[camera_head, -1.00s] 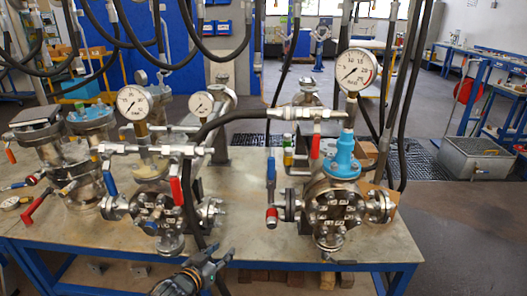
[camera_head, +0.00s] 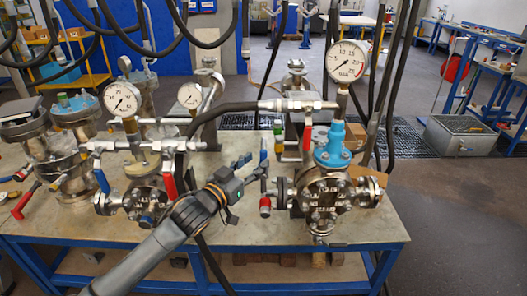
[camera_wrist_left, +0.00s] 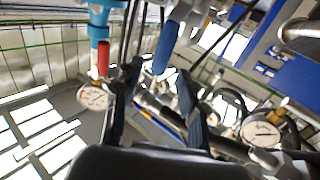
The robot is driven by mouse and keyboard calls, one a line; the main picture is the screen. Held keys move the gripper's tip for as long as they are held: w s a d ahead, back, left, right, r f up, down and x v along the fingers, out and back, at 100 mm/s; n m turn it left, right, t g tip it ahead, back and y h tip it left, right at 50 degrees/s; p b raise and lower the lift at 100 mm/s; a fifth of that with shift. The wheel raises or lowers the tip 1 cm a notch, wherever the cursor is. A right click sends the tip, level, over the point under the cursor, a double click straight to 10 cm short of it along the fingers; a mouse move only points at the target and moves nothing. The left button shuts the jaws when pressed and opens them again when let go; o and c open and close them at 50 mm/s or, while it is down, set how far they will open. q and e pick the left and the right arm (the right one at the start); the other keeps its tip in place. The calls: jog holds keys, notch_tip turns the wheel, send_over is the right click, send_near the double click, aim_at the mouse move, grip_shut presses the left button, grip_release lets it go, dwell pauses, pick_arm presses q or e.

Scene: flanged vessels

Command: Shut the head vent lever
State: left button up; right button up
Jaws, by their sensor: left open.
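The right-hand flanged vessel (camera_head: 326,195) stands on the bench with a blue neck fitting and a gauge above. A blue lever (camera_head: 264,160) stands upright at its left side, above a red-capped fitting. A red lever (camera_head: 307,140) hangs down from the horizontal pipe over the vessel. No label tells which lever is the head vent. My left gripper (camera_head: 254,167) is open beside the blue lever. In the left wrist view the blue lever (camera_wrist_left: 167,46) lies ahead, between the lines of the open fingers (camera_wrist_left: 157,80); contact cannot be told. My right gripper is out of view.
A second vessel (camera_head: 147,200) with red and blue levers stands left of my forearm. Black hoses (camera_head: 400,80) hang around the right vessel's gauge (camera_head: 345,61). The bench (camera_head: 255,238) has bare room at its front edge.

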aim_at(261, 157)
pick_arm(q)
jog(key=shift+p+x, duration=0.4)
jog(key=shift+x, duration=2.15)
grip_shut()
